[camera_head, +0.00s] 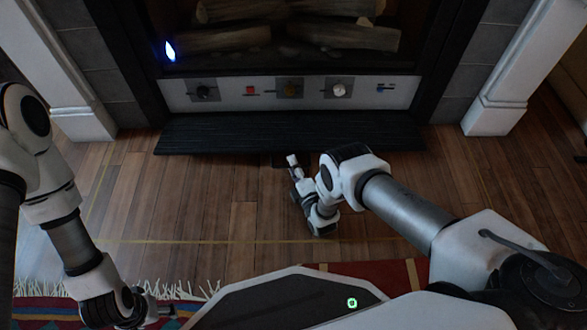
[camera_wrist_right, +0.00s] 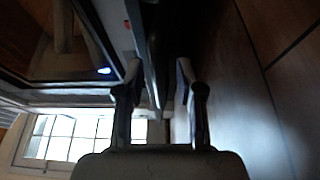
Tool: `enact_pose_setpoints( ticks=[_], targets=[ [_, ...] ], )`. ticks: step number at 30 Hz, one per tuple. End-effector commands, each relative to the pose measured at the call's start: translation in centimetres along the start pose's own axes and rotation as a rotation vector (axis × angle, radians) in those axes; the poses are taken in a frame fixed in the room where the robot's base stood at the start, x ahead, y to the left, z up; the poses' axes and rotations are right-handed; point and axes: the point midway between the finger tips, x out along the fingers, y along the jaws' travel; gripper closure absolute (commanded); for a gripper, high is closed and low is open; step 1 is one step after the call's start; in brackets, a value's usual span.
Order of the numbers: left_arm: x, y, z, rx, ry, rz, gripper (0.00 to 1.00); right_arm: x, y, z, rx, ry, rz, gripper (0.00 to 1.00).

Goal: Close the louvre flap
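The louvre flap (camera_head: 290,133) is a dark slatted panel at the foot of the fireplace. It is tilted out over the wood floor, below the control strip. My right gripper (camera_head: 293,163) is low, just in front of the flap's front edge near its middle. In the right wrist view my right gripper (camera_wrist_right: 158,72) has its two fingers apart. A dark thin edge, seemingly the flap (camera_wrist_right: 151,45), runs into view between or just beyond the fingertips; I cannot tell whether they touch. My left gripper (camera_head: 168,302) is at the lower left, far from the flap, small and dark.
The control strip (camera_head: 290,92) carries several knobs and buttons. A blue flame (camera_head: 170,51) shows by the logs (camera_head: 345,35) in the firebox. White pillars stand on both sides. A red fringed rug (camera_head: 50,312) lies at the front. The wood floor (camera_head: 190,195) left of the right gripper is clear.

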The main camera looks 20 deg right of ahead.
Motion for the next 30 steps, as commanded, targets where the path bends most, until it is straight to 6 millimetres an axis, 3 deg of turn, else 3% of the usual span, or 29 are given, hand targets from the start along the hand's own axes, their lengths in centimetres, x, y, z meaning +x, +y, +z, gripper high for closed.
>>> enact_pose_setpoints(
  ticks=[4, 7, 20, 30],
  targets=[
    [-0.1, 0.0, 0.0, 0.0, 0.001, 0.0, 0.32, 0.0, 0.1, 0.0, 0.0, 0.0, 0.0, 0.67],
    [-0.1, 0.0, 0.0, 0.0, 0.0, 0.0, 0.32, 0.0, 0.1, 0.0, 0.0, 0.0, 0.0, 1.0],
    [-1.1, 0.0, 0.2, -0.003, -0.006, 0.001, 0.32, 0.1, 1.0, 0.0, 0.009, 0.0, -0.02, 1.0],
    [-6.7, 0.1, 0.6, -0.001, -0.021, 0.003, 0.32, 0.8, 5.7, 0.3, 0.073, -0.001, -0.176, 1.0]
  ],
)
